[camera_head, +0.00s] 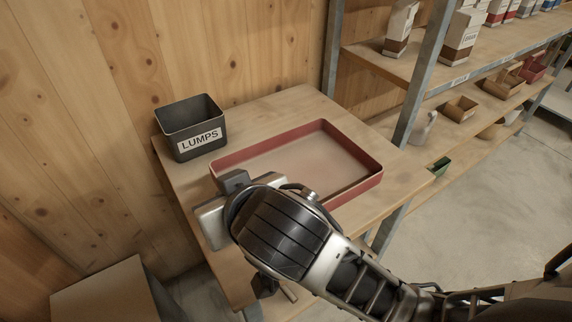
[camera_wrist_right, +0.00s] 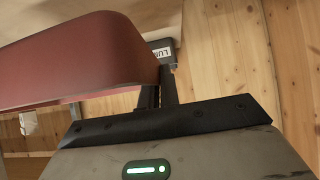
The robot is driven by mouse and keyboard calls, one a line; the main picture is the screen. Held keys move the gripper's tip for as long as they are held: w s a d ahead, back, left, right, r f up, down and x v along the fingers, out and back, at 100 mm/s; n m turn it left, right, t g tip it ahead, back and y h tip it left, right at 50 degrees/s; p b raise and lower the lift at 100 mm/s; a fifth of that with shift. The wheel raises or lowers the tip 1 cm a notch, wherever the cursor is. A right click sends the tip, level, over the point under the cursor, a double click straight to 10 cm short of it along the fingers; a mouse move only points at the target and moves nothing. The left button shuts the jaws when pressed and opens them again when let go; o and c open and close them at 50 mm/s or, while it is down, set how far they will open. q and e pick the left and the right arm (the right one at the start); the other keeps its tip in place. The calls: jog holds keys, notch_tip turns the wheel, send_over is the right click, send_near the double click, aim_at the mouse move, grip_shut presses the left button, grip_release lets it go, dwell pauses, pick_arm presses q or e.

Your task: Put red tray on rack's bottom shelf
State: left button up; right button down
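The red tray (camera_head: 350,188) is a shallow rectangular tray lying flat on the wooden table (camera_head: 285,103). It looks empty. My right gripper (camera_head: 232,183) is at its near left corner, and my right arm hides part of the tray's near side. In the right wrist view the red tray (camera_wrist_right: 75,60) reaches over to the dark fingers (camera_wrist_right: 157,95). The fingers are close together beside the tray's end; whether they grip its wall is unclear. The metal rack (camera_head: 412,95) stands on the right. Its lower visible shelf (camera_head: 455,140) holds several items. My left gripper is out of view.
A dark bin labelled LUMPS (camera_head: 190,128) stands on the table behind the tray's left end. The rack's upper shelf (camera_head: 430,75) carries bags. Cardboard bins (camera_head: 460,108), a pale jug (camera_head: 424,128) and a green object (camera_head: 440,166) occupy the lower shelf. Floor is open at right.

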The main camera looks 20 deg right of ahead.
jog(key=d+x, duration=0.1)
jog(key=x, duration=0.4)
jog(key=d+b+x, duration=0.1)
jog(key=x, duration=0.9)
jog(key=shift+w+d, duration=0.15)
jog(key=shift+d, duration=0.25)
jog(key=shift+w+f, duration=0.4)
jog(key=shift+f, duration=0.05)
jog(key=shift+w+f+b, duration=0.2)
jog(key=shift+f+b, duration=0.25)
jog(key=shift+f, duration=1.3)
jog(key=shift+f, duration=0.2)
jog(key=c, duration=1.6)
grip_release()
jog(key=shift+c, duration=0.2)
